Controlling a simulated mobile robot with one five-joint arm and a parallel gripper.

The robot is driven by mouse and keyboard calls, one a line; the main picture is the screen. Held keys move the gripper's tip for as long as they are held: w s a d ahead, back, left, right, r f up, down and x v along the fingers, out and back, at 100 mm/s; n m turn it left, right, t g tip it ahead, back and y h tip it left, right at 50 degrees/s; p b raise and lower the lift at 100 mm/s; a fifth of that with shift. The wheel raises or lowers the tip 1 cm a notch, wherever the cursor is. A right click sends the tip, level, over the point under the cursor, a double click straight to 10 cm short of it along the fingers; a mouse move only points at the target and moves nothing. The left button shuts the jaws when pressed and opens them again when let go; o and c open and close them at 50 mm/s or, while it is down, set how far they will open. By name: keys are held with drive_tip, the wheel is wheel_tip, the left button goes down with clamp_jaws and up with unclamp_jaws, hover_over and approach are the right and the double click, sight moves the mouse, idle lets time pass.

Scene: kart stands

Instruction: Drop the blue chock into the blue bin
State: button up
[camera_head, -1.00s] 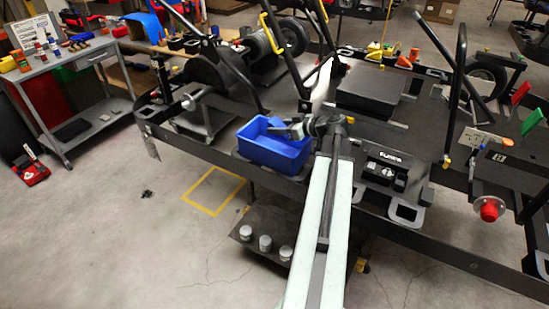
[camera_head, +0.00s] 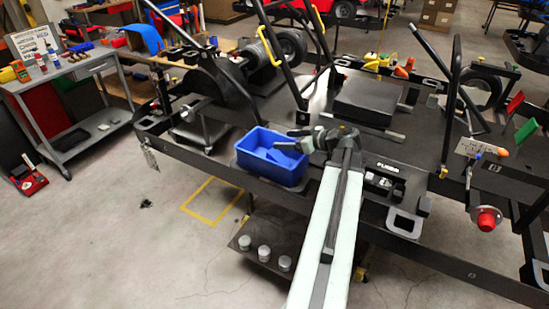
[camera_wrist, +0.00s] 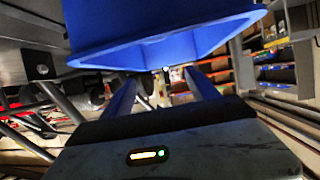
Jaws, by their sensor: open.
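The blue bin (camera_head: 248,163) stands on the dark deck of the kart stand near its front edge, open at the top. A paler blue shape (camera_head: 287,148) shows inside it by the right wall; it looks like the blue chock, but its outline is unclear. My gripper (camera_head: 294,133) is over the bin's right rear edge, open, with nothing seen between its fingers. In the wrist view, the two bluish fingers (camera_wrist: 165,88) are spread apart, and the bin (camera_wrist: 165,40) fills the top of the picture close to them.
A black box (camera_head: 366,98) lies on the deck behind my arm. Dark upright bars (camera_head: 230,70) rise behind the bin. A grey trolley (camera_head: 75,105) with tools stands at the left. The floor at front left is open.

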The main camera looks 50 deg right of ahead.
drive_tip(key=v, duration=0.3)
drive_tip(key=shift+s+p, duration=0.1)
drive_tip(key=shift+p, duration=0.2)
drive_tip(key=w+a+n+g+y, duration=0.1)
drive_tip(key=w+a+n+y, duration=0.25)
drive_tip(key=w+a, duration=1.05)
drive_tip(key=w+a+f+n+g+y, duration=0.1)
drive_tip(key=w+a+f+n+g, duration=0.1)
drive_tip(key=a, duration=0.9)
drive_tip(key=w+a+f+n+g+y, duration=0.2)
drive_tip(key=w+a, duration=0.1)
drive_tip(key=a, duration=0.8)
drive_tip(key=s+a+f+g+h, duration=0.1)
drive_tip(key=s+a+f+g, duration=0.2)
drive_tip(key=a, duration=0.6)
drive_tip(key=s+a+f+g+h, duration=0.1)
drive_tip(key=a+f+g+h, duration=0.2)
drive_tip(key=a, duration=0.6)
drive_tip(key=s+d+f+m+g+h, duration=0.2)
drive_tip(key=s+d+f+m+h, duration=0.2)
drive_tip(key=m, duration=0.5)
drive_tip(key=shift+s+d+f, duration=0.35)
drive_tip(key=shift+s+d, duration=0.15)
drive_tip(key=shift+s, duration=0.1)
